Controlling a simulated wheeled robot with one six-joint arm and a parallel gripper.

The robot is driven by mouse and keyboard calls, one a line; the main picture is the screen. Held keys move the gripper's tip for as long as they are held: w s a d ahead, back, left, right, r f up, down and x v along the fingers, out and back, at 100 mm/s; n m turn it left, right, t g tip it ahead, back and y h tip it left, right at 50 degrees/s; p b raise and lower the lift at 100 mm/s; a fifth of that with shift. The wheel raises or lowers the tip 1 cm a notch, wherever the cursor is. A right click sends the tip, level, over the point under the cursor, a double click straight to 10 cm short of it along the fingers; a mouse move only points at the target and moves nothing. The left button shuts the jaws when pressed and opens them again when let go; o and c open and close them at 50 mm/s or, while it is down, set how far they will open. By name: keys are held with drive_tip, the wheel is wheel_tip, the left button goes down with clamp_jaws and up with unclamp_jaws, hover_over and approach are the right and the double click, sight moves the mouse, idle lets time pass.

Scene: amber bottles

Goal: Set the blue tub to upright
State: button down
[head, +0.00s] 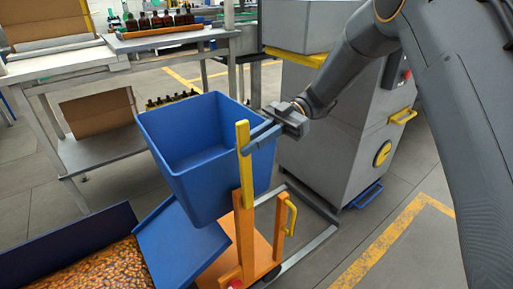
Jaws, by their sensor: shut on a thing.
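The blue tub (205,190) is in the middle of the head view, carried on an orange wheeled stand (262,250). Its open mouth faces up and towards me, and the inside that shows is empty. It seems to lean a little to the left; the exact angle is hard to tell. A yellow upright lever (244,175) stands at the tub's near right side. My gripper (258,139) is at the lever's upper part, shut on it. The far finger is partly hidden by the lever.
A blue sloping chute (180,245) lies below the tub, beside a blue bin (70,237) with many small amber pieces. A workbench (75,75) with brown bottles (165,20) stands behind left. A grey cabinet (335,140) stands behind right; floor at lower right is clear.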

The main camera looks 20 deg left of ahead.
drive_tip(key=shift+w+d, duration=0.1)
drive_tip(key=shift+w, duration=0.25)
drive_tip(key=c, duration=1.8)
unclamp_jaws()
drive_tip(key=shift+w+d, duration=0.1)
drive_tip(key=shift+o, duration=0.2)
drive_tip(key=b+v, duration=0.1)
drive_tip(key=v, duration=0.7)
drive_tip(key=shift+f+b, duration=0.2)
drive_tip(key=shift+b, duration=0.1)
